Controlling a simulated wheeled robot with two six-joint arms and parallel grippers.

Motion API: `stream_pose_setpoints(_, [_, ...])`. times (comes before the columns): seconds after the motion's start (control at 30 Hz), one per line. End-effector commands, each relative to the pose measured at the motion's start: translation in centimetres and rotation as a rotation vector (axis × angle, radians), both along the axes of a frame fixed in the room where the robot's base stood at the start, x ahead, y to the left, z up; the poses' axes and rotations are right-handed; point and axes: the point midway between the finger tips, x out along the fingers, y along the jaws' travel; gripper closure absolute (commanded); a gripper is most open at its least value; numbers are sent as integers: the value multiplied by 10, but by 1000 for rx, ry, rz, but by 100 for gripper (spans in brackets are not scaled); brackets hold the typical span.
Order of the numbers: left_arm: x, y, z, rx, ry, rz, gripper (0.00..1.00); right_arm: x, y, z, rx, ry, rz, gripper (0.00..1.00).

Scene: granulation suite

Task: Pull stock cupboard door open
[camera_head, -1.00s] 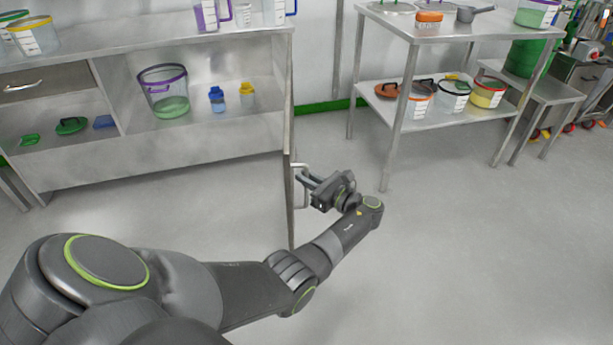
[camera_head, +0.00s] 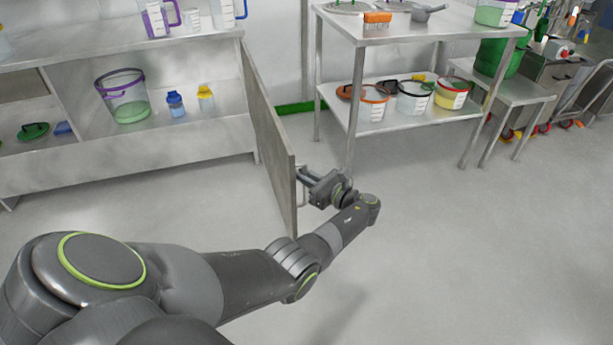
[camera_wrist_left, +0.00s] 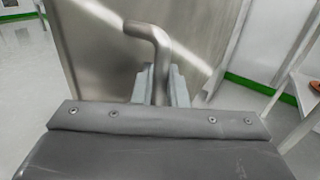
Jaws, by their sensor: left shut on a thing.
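The stock cupboard door (camera_head: 266,135) is a grey metal panel standing open, swung out from the right end of the cupboard (camera_head: 120,165). My left gripper (camera_head: 307,180) is at the outer face of the door, near its free edge, shut on the door handle. In the left wrist view, the bent metal handle (camera_wrist_left: 150,34) runs down between the two fingers (camera_wrist_left: 160,88), with the door face (camera_wrist_left: 95,45) behind it. The lower part of the handle is hidden by the gripper. My right gripper is not in view.
Inside the cupboard stand a purple-rimmed bucket (camera_head: 124,98), a blue bottle (camera_head: 175,104) and a yellow-capped bottle (camera_head: 206,98). A steel table (camera_head: 420,28) with buckets on its lower shelf stands behind the door, to the right. The floor (camera_head: 450,250) at front right is clear.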

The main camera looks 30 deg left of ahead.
Motion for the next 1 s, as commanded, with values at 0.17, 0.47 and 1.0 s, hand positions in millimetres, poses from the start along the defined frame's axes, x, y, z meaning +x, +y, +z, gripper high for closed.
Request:
stream_pose_setpoints(0.17, [1, 2, 1, 1, -1, -1, 100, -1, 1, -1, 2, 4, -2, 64])
stream_pose_setpoints(0.47, [1, 2, 1, 1, -2, -1, 77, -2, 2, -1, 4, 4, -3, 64])
stream_pose_setpoints(1.0, [-1, -22, 0, -2, 0, -2, 70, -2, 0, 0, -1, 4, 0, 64])
